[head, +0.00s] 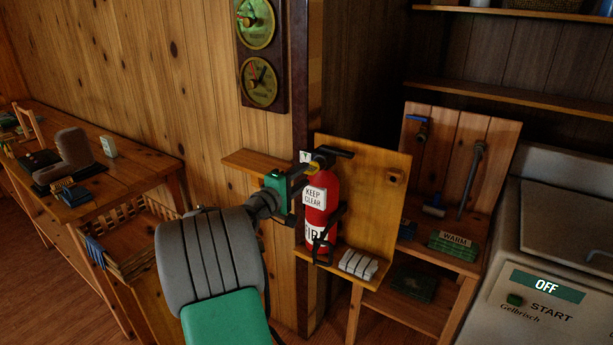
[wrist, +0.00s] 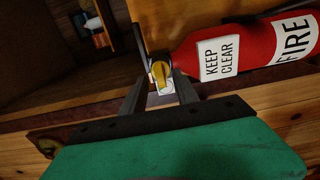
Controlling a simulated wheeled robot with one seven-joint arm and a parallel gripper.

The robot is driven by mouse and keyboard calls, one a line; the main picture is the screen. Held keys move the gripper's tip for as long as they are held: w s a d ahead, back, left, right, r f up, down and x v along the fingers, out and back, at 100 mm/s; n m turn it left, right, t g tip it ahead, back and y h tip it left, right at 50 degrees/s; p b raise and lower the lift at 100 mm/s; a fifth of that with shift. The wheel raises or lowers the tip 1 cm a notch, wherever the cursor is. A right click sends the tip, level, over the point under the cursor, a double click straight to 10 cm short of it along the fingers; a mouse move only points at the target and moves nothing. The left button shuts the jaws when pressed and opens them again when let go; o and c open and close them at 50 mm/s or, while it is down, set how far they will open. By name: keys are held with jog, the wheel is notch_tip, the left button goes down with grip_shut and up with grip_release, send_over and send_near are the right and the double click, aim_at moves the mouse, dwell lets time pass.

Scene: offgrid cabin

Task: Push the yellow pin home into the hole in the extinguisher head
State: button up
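The red extinguisher (head: 318,205) stands upright against a wooden board, with a black handle at its head. It lies sideways in the wrist view (wrist: 270,48). The yellow pin (wrist: 160,72) shows at the extinguisher's head in the wrist view, between my two fingertips. My gripper (head: 304,178) is at the left of the head in the head view. Its fingers (wrist: 160,84) stand apart on either side of the pin; I cannot tell whether they touch it. The hole and how deep the pin sits are hidden.
The wooden board (head: 376,195) stands behind the extinguisher on a small ledge, with a row of grey-white pieces (head: 358,264) beside its foot. A wall shelf (head: 250,163) is left of it. A tool bench (head: 466,262) and white machine (head: 550,290) stand to the right.

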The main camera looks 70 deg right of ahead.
jog(key=a, duration=0.5)
jog(key=shift+w+b, duration=0.4)
